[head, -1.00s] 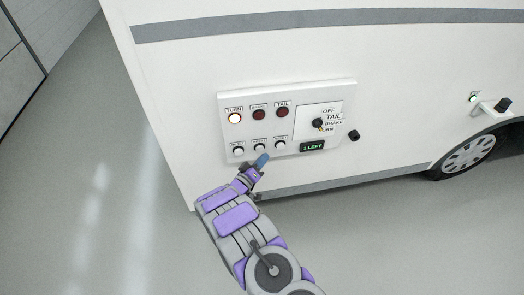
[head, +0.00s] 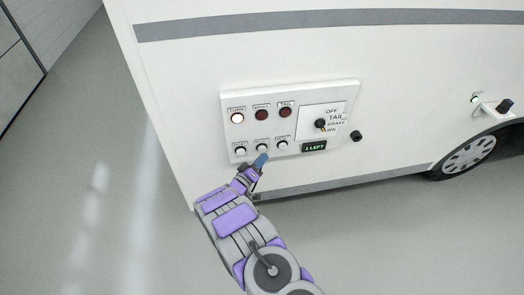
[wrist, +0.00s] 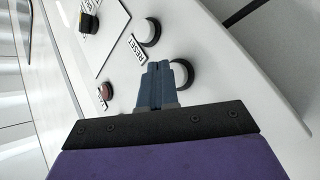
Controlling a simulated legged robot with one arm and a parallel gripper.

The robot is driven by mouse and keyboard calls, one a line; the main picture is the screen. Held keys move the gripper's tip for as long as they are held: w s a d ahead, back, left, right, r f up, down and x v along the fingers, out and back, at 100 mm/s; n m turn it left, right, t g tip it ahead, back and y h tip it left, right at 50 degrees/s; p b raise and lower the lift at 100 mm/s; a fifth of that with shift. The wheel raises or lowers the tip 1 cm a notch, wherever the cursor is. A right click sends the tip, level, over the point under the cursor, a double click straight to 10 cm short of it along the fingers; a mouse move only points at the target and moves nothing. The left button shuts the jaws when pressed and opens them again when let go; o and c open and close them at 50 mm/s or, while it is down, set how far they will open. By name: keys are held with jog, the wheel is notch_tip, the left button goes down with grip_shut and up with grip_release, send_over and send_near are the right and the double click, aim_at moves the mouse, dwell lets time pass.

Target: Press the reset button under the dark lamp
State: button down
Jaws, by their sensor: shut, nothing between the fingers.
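The white control panel (head: 229,128) on the vehicle wall has a lit TURN lamp (head: 237,118) and two dark red lamps, the middle one (head: 261,115) and the TAIL one (head: 285,112). A white reset button sits under each: left (head: 240,151), middle (head: 262,147) and right (head: 283,145). My gripper (head: 262,160) is shut and empty, its blue fingertips just below the middle button. In the wrist view, the fingertips (wrist: 158,75) partly cover one button (wrist: 184,72); I cannot tell if they touch it. Another button (wrist: 149,32) and a red lamp (wrist: 105,91) are clear.
Right on the panel are a black selector knob (head: 320,124) with position labels and a display (head: 314,147) reading "1 LEFT". A black knob (head: 355,136) sticks out beside the panel. A small bracket (head: 493,110) is above the wheel (head: 467,155). The floor at left is clear.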

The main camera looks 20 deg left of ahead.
jog(key=shift+w+d+r, duration=0.2)
jog(key=shift+w+d, duration=0.05)
jog(key=shift+w, duration=0.1)
jog(key=shift+a, duration=0.1)
jog(key=shift+w+a+f, duration=0.1)
jog(key=shift+a, duration=0.25)
